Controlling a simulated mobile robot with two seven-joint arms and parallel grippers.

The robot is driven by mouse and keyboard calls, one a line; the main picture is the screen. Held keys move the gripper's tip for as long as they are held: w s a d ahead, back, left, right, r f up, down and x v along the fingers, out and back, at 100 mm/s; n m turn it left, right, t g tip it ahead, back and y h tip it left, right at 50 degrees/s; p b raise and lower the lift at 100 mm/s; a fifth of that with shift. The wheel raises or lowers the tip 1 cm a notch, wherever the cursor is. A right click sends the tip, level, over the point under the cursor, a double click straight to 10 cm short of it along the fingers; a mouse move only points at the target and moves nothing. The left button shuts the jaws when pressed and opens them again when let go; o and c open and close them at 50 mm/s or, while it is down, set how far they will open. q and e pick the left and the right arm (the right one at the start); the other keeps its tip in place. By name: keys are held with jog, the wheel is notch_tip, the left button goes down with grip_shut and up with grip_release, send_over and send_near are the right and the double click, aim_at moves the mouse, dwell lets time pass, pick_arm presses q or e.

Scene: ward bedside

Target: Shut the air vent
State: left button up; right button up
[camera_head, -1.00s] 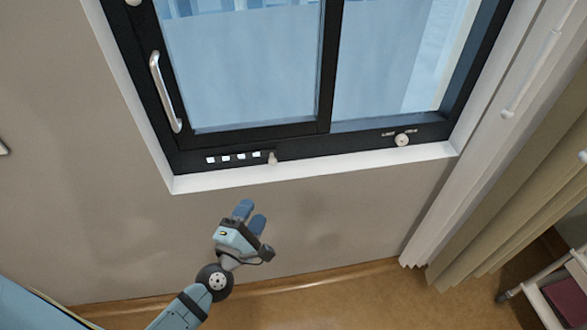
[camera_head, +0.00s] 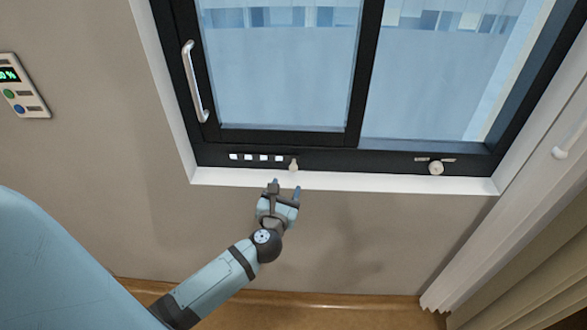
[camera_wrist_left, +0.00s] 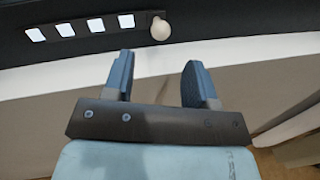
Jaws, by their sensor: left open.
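The air vent (camera_head: 256,157) is a row of several small white slots in the lower black window frame. A pale knob (camera_head: 293,164) sits at the right end of the row. In the left wrist view the vent slots (camera_wrist_left: 80,28) run along the top left, with the round knob (camera_wrist_left: 160,29) just right of them. My left gripper (camera_head: 285,188) is just below the knob at the white sill, open and empty. In the wrist view its two fingers (camera_wrist_left: 157,78) are apart, with the knob beyond them, between their lines and not touched. My right gripper is not in view.
A second round knob (camera_head: 436,168) is on the frame to the right. A silver handle (camera_head: 195,82) stands on the left of the sash. The white sill (camera_head: 370,182) juts below the frame. A wall panel (camera_head: 22,90) is at left, curtains (camera_head: 520,240) at right.

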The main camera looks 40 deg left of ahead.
aim_at(292, 171)
pick_arm(q)
jog(key=x, duration=0.8)
jog(key=shift+f, duration=0.1)
jog(key=shift+c, duration=0.4)
